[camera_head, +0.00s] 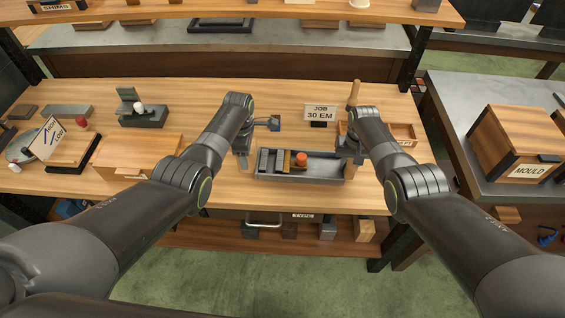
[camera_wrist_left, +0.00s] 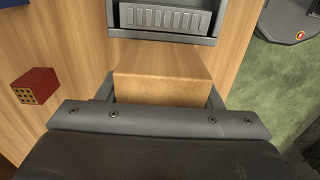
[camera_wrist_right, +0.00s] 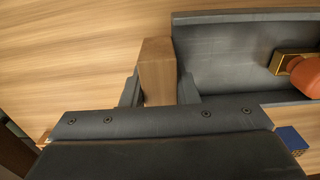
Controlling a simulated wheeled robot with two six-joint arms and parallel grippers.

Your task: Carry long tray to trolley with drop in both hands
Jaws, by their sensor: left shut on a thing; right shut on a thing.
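The long grey tray (camera_head: 325,174) is at the front of the wooden bench, with its length running left to right. It holds grey ribbed pieces (camera_wrist_left: 165,17), a brass-coloured piece and an orange round-topped thing (camera_head: 301,159). My left gripper (camera_head: 243,158) is shut on the wooden handle (camera_wrist_left: 160,90) at the tray's left end. My right gripper (camera_head: 350,156) is shut on the wooden handle (camera_wrist_right: 157,70) at its right end. The tray looks about level; I cannot tell whether it touches the bench. I cannot make out a trolley for certain.
A "JOB 30 EM" sign (camera_head: 320,112) stands behind the tray. A wooden box (camera_head: 139,155) is to the left, a shallow wooden tray (camera_head: 403,133) to the right. A grey-topped bench (camera_head: 456,90) at right bears a "MOULD" box (camera_head: 520,140). Green floor lies in front.

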